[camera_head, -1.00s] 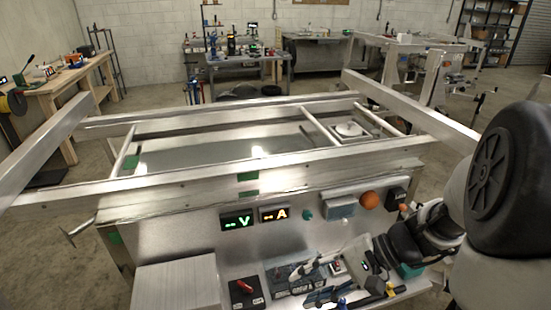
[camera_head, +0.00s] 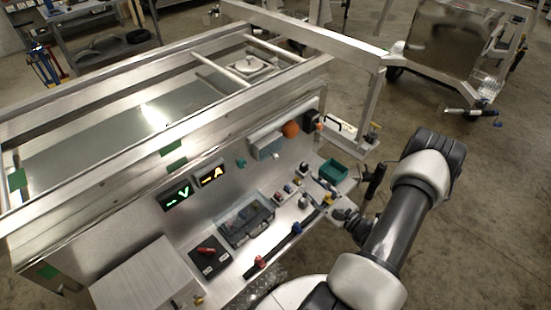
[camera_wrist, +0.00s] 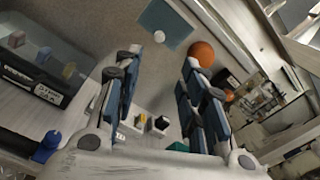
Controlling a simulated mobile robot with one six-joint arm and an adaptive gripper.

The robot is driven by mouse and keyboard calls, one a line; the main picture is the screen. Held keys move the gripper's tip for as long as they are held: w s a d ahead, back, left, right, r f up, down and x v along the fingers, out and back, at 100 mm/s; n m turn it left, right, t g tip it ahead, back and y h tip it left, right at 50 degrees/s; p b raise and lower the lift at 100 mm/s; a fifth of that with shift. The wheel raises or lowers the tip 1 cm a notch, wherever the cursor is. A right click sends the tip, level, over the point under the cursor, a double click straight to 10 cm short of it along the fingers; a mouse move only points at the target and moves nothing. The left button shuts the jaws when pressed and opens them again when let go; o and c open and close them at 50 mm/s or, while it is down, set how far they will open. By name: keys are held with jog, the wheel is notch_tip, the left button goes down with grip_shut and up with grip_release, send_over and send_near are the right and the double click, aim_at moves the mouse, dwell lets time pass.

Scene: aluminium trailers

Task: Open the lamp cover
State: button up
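An orange dome lamp (camera_head: 290,129) sits on the metal panel; it also shows in the wrist view (camera_wrist: 203,53). Beside it on the left is a grey-blue box-like cover (camera_head: 266,144) with a small white knob at its lower edge; the cover is in the wrist view too (camera_wrist: 165,22). I cannot tell which part is the lamp cover; the grey-blue one looks closed. My gripper (camera_wrist: 162,62) is open and empty, its two fingers pointing toward the panel, below the cover and apart from it. In the head view my gripper (camera_head: 348,222) is small, to the lower right of the lamp.
Below the panel a shelf holds a clear-lidded case (camera_head: 245,220), a red switch on a black box (camera_head: 208,256), a teal bin (camera_head: 333,171) and several small parts. Green and orange displays (camera_head: 195,184) are on the panel. A metal frame beam (camera_head: 300,35) runs above.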

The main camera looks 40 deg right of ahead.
aim_at(277, 158)
jog(key=w, duration=0.5)
jog(key=w+b, duration=0.1)
jog(key=w, duration=0.5)
jog(key=w+b, duration=0.1)
jog(key=w, duration=0.4)
jog(key=shift+w+a, duration=0.3)
jog(key=shift+a, duration=0.05)
jog(key=shift+c, duration=0.2)
grip_shut()
